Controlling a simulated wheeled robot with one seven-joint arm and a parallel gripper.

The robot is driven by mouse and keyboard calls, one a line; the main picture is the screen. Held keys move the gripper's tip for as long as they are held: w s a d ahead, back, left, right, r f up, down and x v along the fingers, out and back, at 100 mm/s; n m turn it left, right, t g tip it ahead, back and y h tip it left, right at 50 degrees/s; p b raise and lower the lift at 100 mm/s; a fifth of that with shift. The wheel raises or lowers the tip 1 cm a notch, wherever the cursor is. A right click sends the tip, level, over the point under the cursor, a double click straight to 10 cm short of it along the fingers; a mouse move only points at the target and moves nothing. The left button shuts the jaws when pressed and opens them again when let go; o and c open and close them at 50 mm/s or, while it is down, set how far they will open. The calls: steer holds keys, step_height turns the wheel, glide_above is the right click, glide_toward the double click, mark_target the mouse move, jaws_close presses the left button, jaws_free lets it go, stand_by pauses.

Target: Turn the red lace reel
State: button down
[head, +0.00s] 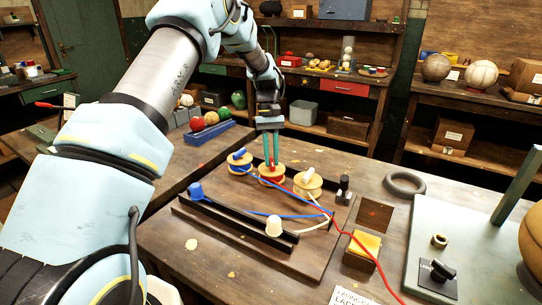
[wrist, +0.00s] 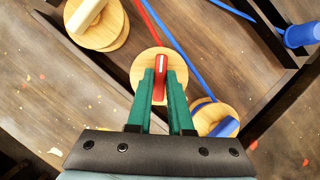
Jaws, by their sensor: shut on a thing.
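The red lace reel (head: 265,181) is a wooden disc with a red handle, the middle of three reels on a wooden board. In the wrist view its disc (wrist: 151,58) lies under my fingertips, with the red handle (wrist: 160,66) between them. My gripper (head: 271,163) points down with green fingers shut on that handle, and it also shows in the wrist view (wrist: 160,80). The fingers hide part of the handle and disc. A red lace (head: 345,233) runs from the reel area across the board and off toward the front right.
The blue-handled reel (head: 239,168) and the cream-handled reel (head: 308,192) stand close on either side. A blue peg (head: 195,191) and a white peg (head: 273,227) stand by black rails in front.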

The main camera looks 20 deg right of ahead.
steer(key=shift+d+m+t+y, duration=0.1)
steer(key=shift+m+t+y, duration=0.3)
steer(key=shift+m, duration=1.2)
steer(key=c, duration=0.8)
jaws_free()
steer(key=b+v, duration=0.3)
steer(key=v, duration=0.7)
steer(key=shift+w+d+r, duration=0.2)
steer(key=shift+d+r, duration=0.05)
steer(key=shift+r, duration=0.05)
steer(key=shift+a, duration=0.1)
